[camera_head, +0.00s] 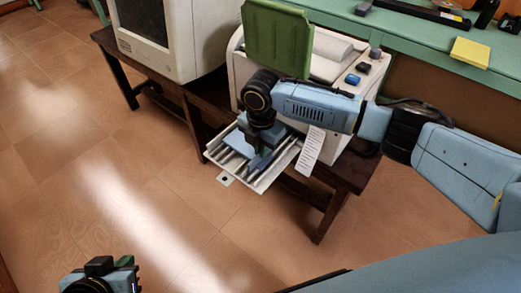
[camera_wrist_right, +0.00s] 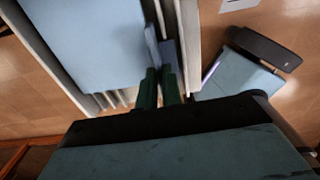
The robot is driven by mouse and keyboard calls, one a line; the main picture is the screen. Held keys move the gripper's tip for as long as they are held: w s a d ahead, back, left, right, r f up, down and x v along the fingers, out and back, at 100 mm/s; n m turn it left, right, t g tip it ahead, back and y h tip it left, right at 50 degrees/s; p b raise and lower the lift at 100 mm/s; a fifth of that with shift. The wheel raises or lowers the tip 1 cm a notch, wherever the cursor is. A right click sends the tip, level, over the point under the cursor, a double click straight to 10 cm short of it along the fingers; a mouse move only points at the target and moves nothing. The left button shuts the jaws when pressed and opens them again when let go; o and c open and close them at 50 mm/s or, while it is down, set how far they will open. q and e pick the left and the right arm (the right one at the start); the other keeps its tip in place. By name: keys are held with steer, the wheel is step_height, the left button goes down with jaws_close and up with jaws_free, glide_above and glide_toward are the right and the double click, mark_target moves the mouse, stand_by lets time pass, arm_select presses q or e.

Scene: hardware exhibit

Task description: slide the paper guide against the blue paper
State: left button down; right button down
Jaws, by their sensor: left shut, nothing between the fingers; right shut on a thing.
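The blue paper (camera_head: 238,143) lies in the pull-out tray (camera_head: 214,157) at the front of the printer. It fills the upper left of the right wrist view (camera_wrist_right: 85,40). My right gripper (camera_head: 259,160) reaches down into the tray at the paper's right side. In the right wrist view its green fingers (camera_wrist_right: 159,88) are shut on the blue-grey upright paper guide (camera_wrist_right: 153,42). The guide stands close beside the paper's edge; I cannot tell whether they touch. My left gripper (camera_head: 125,262) is shut and empty at the lower left, far from the tray.
The cream printer (camera_head: 238,68) has a raised green panel (camera_head: 278,38) and stands on a dark wooden table (camera_head: 345,178). A cream monitor (camera_head: 160,50) stands to its left. A green bench (camera_head: 420,35) with a yellow pad (camera_head: 470,52) is behind. The floor in front is clear.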

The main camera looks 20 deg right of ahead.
steer(key=shift+w+a, duration=0.2)
steer(key=shift+w, duration=0.1)
arm_select(q)
steer(key=shift+s+a+f+g, duration=0.15)
steer(key=shift+s+a+f, duration=0.1)
steer(key=shift+s, duration=0.15)
steer(key=shift+s+a+f+g, duration=0.1)
steer(key=shift+s+a+g, duration=0.1)
steer(key=shift+s, duration=0.2)
arm_select(e)
steer(key=c, duration=1.6)
jaws_free()
steer(key=shift+o, duration=0.2)
steer(key=shift+r, duration=0.15)
